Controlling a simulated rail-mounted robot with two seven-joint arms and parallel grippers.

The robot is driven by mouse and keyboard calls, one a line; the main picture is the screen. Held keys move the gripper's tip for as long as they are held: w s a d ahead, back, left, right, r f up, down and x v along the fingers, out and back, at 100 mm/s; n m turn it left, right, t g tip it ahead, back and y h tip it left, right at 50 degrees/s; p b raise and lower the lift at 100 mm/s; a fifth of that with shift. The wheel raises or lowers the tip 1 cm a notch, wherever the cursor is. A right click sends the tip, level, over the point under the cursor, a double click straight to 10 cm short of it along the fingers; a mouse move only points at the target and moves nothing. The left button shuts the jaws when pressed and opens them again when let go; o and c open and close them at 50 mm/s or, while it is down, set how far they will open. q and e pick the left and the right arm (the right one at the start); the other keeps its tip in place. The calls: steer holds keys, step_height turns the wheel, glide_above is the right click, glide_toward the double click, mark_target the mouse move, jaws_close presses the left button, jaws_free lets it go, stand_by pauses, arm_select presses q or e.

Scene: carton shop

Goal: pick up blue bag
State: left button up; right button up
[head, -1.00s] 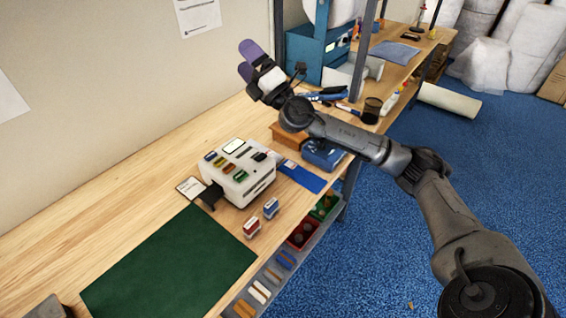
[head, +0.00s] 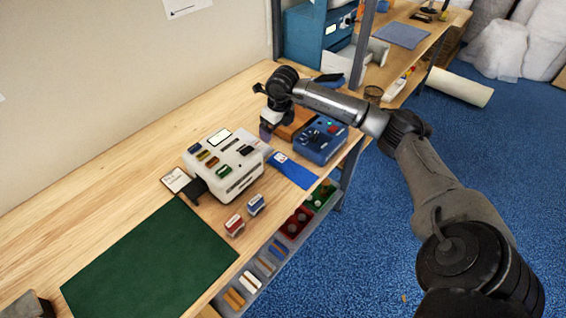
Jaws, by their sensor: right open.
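A flat blue piece with a white label, which looks like the blue bag (head: 294,172), lies on the bench's front edge. It is right of the white machine and partly overhangs the edge. My right gripper (head: 266,132) points down behind it, near a brown wooden block. Its jaws are open, and I see nothing held between them. The fingers are small and partly hidden by the wrist. My left gripper is not in view.
A white machine (head: 226,163) with coloured labels stands left of the bag. A blue box with knobs (head: 320,142) and a wooden block (head: 296,124) stand behind it. Two small stamps (head: 235,225) and a green mat (head: 150,258) lie nearer. Bins hang below the edge.

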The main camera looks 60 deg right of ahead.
steer(key=s+g, duration=0.1)
steer(key=s, duration=0.1)
steer(key=p, duration=0.1)
glide_above(284, 161)
steer(key=shift+m+g, duration=0.3)
steer(key=f, duration=0.8)
steer(key=shift+w+d+f, duration=0.2)
steer(key=shift+w+f, duration=0.1)
steer(key=shift+f, duration=0.05)
steer(key=shift+s+a+f+p, duration=0.1)
steer(key=shift+f+p, duration=0.25)
steer(key=shift+f, duration=0.25)
steer(key=f, duration=0.1)
steer(key=f+p, duration=0.1)
steer(key=f, duration=0.1)
steer(key=shift+s+a+f, duration=0.1)
steer(key=shift+s, duration=0.1)
steer(key=shift+f, duration=0.4)
steer(key=shift+c, duration=0.3)
